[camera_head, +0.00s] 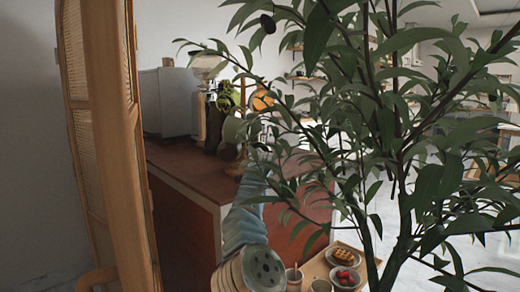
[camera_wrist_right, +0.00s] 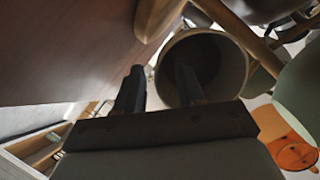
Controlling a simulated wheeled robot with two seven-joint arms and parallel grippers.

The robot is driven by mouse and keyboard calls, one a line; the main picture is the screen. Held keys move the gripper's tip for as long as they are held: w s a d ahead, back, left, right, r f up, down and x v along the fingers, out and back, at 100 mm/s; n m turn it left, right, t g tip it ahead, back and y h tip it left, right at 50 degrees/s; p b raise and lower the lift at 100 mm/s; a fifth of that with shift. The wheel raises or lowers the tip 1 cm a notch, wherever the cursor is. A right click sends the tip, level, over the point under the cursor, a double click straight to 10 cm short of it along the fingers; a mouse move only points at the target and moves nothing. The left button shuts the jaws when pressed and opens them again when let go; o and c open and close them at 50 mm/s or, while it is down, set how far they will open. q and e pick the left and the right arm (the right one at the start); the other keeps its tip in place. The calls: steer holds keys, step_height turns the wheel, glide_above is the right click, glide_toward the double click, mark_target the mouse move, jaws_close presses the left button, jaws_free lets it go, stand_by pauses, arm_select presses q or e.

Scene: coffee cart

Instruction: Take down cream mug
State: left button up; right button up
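A round, open-mouthed mug (camera_wrist_right: 232,65) with a pale rim shows in the right wrist view, its mouth facing me. It looks dull beige in the shade, so I cannot be sure it is the cream mug. My right gripper (camera_wrist_right: 160,88) has its fingers spread at the mug's left side. The right finger overlaps the dark mouth and the left finger lies outside the rim. I cannot tell whether either touches the wall. No mug is clearly identifiable as cream in the head view. My left gripper is not in view.
Wooden bars (camera_wrist_right: 258,42) run close beside the mug. A grey-green rounded thing (camera_wrist_right: 300,88) is at right. A brown surface (camera_wrist_right: 70,45) fills the left. In the head view, a leafy plant (camera_head: 400,125) hides much of the counter (camera_head: 180,165); a wooden screen (camera_head: 110,130) stands left.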

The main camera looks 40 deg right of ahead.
jaws_close()
steer(key=shift+r, duration=0.1)
stand_by(0.4)
